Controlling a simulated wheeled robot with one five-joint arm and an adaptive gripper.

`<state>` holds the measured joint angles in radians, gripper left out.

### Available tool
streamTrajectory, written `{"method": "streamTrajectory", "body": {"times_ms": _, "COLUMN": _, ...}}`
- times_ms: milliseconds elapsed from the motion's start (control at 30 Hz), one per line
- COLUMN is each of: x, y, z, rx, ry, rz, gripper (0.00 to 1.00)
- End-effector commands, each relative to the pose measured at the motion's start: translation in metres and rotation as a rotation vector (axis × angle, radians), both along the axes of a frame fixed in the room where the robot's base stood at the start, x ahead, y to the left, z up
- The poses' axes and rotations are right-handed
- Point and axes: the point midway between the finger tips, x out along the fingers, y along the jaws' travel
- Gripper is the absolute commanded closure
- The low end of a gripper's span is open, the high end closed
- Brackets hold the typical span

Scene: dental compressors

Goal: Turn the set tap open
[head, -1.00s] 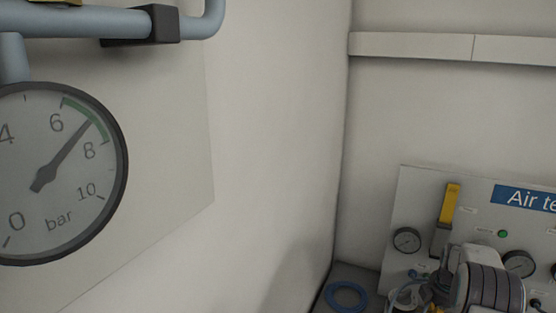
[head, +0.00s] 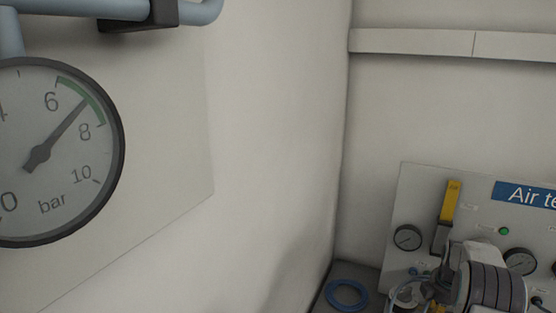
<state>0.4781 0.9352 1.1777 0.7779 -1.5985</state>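A tap with a yellow lever (head: 452,202) sits on the white "Air te..." panel (head: 415,202) at the right. Its lever points up, leaning slightly right, and a grey part lies below it. I cannot tell from the cut-off labels whether it is the set tap. My arm (head: 490,288), grey and white, shows at the lower right in front of the panel, below and right of the lever. The lever appears clear of it. My gripper's fingers cannot be made out among the dark parts there.
A large bar gauge (head: 60,150) fills the left side, its needle between 6 and 8. A blue-grey pipe (head: 75,8) runs above it. Small gauges (head: 407,238) and a green light (head: 504,231) are on the panel. A blue hose coil (head: 346,295) lies in the corner.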

Motion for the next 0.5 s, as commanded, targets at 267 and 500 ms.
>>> {"method": "streamTrajectory", "body": {"times_ms": 267, "x": -0.0009, "y": -0.0020, "z": -0.0007, "rx": -0.001, "ry": -0.001, "rz": -0.001, "gripper": 1.00}}
{"method": "streamTrajectory", "body": {"times_ms": 500, "x": -0.0019, "y": -0.0038, "z": -0.0010, "rx": -0.002, "ry": 0.000, "rz": -0.001, "gripper": 1.00}}
